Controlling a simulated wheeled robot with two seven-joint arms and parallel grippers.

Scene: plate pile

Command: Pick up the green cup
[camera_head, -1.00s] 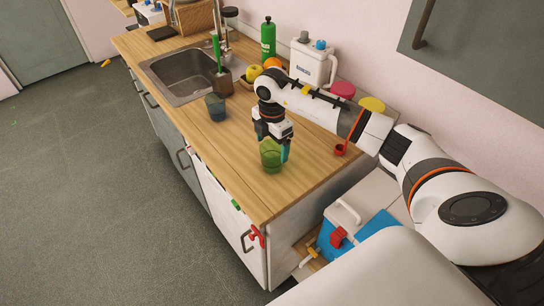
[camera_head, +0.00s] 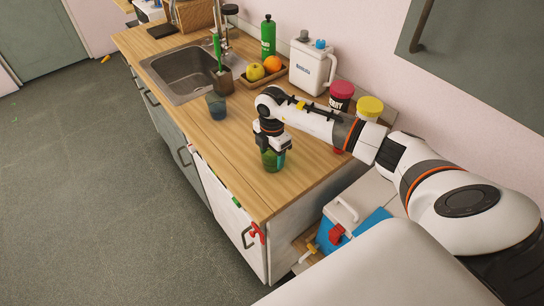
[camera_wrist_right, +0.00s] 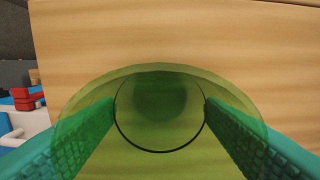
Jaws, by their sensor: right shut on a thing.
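The green cup (camera_head: 268,166), see-through, is upright at the front right part of the wooden counter (camera_head: 225,158). My right gripper (camera_head: 274,157) points down over it from above, and its teal fingers are shut on the cup. The gripper body hides the cup's upper part in the head view. In the right wrist view the cup's wide round rim (camera_wrist_right: 160,69) fills the lower middle, with a finger at each side of it. I cannot tell whether the cup's base touches the counter. My left gripper is not in view.
A blue cup (camera_head: 216,105) stands by the sink (camera_head: 185,75). Behind are a fruit tray (camera_head: 283,77), a green bottle (camera_head: 268,36), a white jug (camera_head: 311,66) and jars with red (camera_head: 342,89) and yellow (camera_head: 370,105) lids. A blue-and-white cooler (camera_head: 335,225) is below the counter's right end.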

